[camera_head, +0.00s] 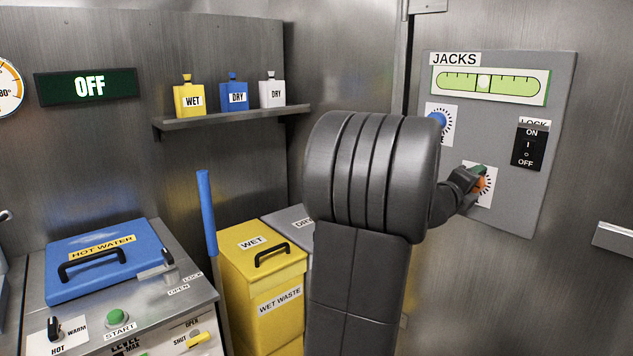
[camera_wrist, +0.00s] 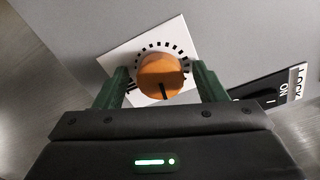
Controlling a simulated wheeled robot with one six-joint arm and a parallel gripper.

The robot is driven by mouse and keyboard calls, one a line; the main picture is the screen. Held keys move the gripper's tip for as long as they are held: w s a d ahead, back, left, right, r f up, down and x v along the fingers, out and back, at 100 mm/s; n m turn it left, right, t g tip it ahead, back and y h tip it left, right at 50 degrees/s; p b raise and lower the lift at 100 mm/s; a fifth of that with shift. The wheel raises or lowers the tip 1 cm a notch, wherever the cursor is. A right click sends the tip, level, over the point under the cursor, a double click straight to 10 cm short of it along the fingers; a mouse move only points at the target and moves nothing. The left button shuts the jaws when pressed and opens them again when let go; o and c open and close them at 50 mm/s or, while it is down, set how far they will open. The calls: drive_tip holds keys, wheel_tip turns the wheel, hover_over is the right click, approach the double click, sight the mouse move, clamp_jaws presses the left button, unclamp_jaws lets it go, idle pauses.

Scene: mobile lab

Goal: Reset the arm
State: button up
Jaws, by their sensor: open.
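My gripper (camera_wrist: 160,88) is open in the wrist view, with its two green fingers on either side of an orange knob (camera_wrist: 161,75). I cannot tell whether the fingers touch the knob. The knob sits on a white dial plate with black marks and has a dark pointer line. In the head view my arm reaches to the right, and my gripper (camera_head: 481,175) is at the orange knob (camera_head: 481,184) on the lower part of the grey JACKS panel (camera_head: 510,75). My arm hides part of the panel's left side.
The panel also has a blue knob (camera_head: 438,120), a level gauge (camera_head: 490,84) and a LOCK switch (camera_head: 528,147). At left are a shelf (camera_head: 230,119) with several flasks, a yellow WET bin (camera_head: 262,270), a blue HOT WATER lid (camera_head: 105,260) and a blue pole (camera_head: 207,210).

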drive_tip(key=n+p, duration=1.8)
drive_tip(key=n, duration=0.1)
drive_tip(key=shift+s, duration=0.1)
drive_tip(key=shift+f, duration=0.15)
drive_tip(key=shift+a+n+p, duration=0.15)
drive_tip(key=shift+n+p, duration=0.15)
drive_tip(key=shift+p, duration=0.05)
